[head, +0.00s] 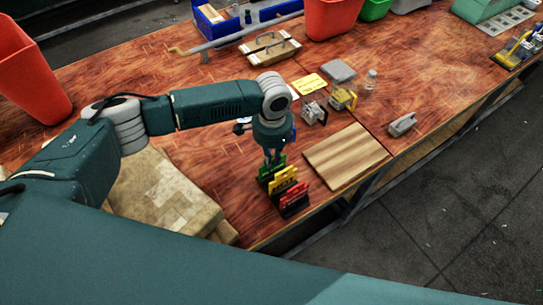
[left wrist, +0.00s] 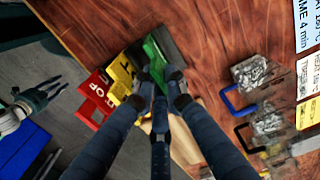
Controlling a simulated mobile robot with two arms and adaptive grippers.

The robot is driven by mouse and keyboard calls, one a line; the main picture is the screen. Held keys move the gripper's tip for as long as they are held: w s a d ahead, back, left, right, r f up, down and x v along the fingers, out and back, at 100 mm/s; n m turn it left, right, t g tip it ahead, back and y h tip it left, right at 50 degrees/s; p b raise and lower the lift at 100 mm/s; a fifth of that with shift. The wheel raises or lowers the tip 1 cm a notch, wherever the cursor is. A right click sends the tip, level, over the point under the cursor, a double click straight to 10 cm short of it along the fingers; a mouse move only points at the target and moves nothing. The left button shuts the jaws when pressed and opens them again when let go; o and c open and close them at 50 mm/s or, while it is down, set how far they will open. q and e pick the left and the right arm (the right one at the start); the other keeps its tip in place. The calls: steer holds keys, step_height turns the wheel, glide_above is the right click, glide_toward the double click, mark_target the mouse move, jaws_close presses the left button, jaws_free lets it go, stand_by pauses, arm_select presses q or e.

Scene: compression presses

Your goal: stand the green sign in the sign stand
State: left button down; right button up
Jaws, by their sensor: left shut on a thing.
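The green sign (head: 268,172) is between the fingertips of my left gripper (head: 273,156), at the back of a row with the yellow sign (head: 284,180) and the red sign (head: 293,196). In the left wrist view the gripper (left wrist: 158,82) is shut on the green sign (left wrist: 153,50), with dark sign stand parts (left wrist: 172,45) beside it. The yellow (left wrist: 122,76) and red (left wrist: 97,90) signs are to its left. Whether the green sign is seated in its slot is hidden. My right gripper (left wrist: 62,88) shows at the left wrist view's left edge, open and empty.
A striped wooden board (head: 345,156) lies right of the signs. Small clamps (head: 343,99) and a yellow card (head: 310,84) lie behind. Stacked brown packages (head: 165,195) are left of the signs. The table's front edge is close to the signs.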

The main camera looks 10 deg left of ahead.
arm_select(q)
steer(key=c, duration=1.7)
jaws_free()
steer(key=shift+r, duration=0.1)
step_height(320, 180, up, 12)
steer(key=shift+f, duration=0.15)
steer(key=shift+d, duration=0.1)
